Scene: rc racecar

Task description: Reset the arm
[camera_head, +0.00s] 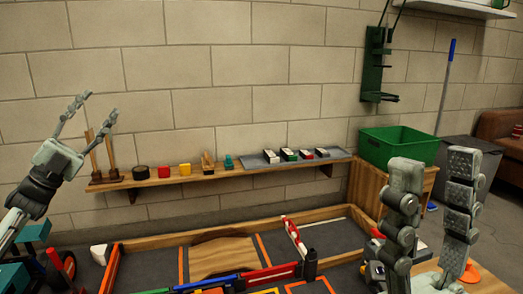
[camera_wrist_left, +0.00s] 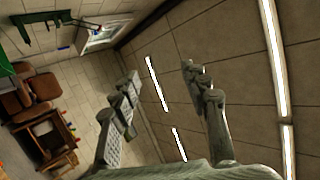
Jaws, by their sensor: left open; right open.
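My left gripper (camera_head: 92,112) is raised at the left of the head view, in front of the block wall. Its two fingers are spread and point up and to the right, with nothing between them. In the left wrist view the same left gripper (camera_wrist_left: 160,82) is open and empty, facing the ceiling lights and far wall. My right gripper (camera_head: 432,185) stands upright at the lower right of the head view. Its two thick fingers are apart with nothing between them, and the green bin shows behind it.
A wooden shelf (camera_head: 240,174) on the wall holds small blocks and several toy cars. A green bin (camera_head: 400,146) stands on a wooden stand at right. Below lies a wood-edged track (camera_head: 222,256) with coloured barriers. A grey bin (camera_head: 470,160) and a brown sofa (camera_head: 508,140) are far right.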

